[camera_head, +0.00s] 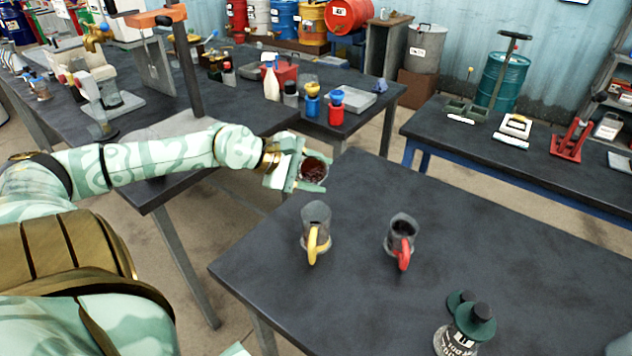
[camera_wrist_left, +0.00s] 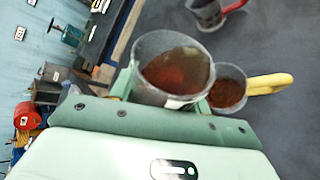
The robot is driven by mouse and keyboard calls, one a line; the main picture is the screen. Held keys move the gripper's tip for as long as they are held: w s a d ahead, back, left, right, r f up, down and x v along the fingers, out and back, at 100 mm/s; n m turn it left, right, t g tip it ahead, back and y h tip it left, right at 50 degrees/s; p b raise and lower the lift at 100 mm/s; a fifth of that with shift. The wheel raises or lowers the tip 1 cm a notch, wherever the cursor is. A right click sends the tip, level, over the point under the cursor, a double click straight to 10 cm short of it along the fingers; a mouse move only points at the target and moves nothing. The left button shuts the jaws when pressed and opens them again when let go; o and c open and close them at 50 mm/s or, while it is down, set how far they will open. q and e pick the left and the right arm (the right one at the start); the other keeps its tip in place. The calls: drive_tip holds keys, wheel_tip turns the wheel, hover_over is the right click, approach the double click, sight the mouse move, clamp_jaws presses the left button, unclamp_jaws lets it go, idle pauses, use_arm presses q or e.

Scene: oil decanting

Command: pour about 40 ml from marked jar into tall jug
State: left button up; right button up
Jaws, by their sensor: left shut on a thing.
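My left gripper (camera_head: 307,184) is shut on a clear jar (camera_head: 314,169) holding dark red-brown liquid. In the left wrist view the jar (camera_wrist_left: 172,72) shows its open mouth and part of a pale label; I cannot tell its exact tilt. A tall grey jug with a yellow handle (camera_head: 316,218) stands upright on the near table, below and slightly right of the held jar. In the left wrist view this jug (camera_wrist_left: 228,88) shows red-brown contents. A shorter jug with a red handle (camera_head: 402,232) stands to its right, with dark contents. My right gripper is out of view.
The near table (camera_head: 500,230) is mostly clear around the jugs. A dark green-capped container (camera_head: 466,325) stands at its front. A bench (camera_head: 240,105) with bottles and a tray lies behind left, another table (camera_head: 470,150) behind right, with floor gaps between.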

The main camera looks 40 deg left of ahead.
sight(311, 171)
use_arm(q)
drive_tip(key=shift+a+f+m, duration=0.1)
drive_tip(key=shift+f+m, duration=0.1)
drive_tip(key=shift+m, duration=0.1)
drive_tip(key=shift+w+a+t+y, duration=0.3)
drive_tip(key=shift+w, duration=0.05)
drive_tip(key=shift+w+a, duration=0.15)
idle(0.4)
drive_tip(key=shift+w+a+f, duration=0.1)
drive_tip(key=shift+a, duration=0.05)
drive_tip(key=shift+w+a+f+m+t+y+b, duration=0.2)
drive_tip(key=shift+a+f+m+t+y+b, duration=0.15)
drive_tip(key=shift+m, duration=0.35)
idle(1.2)
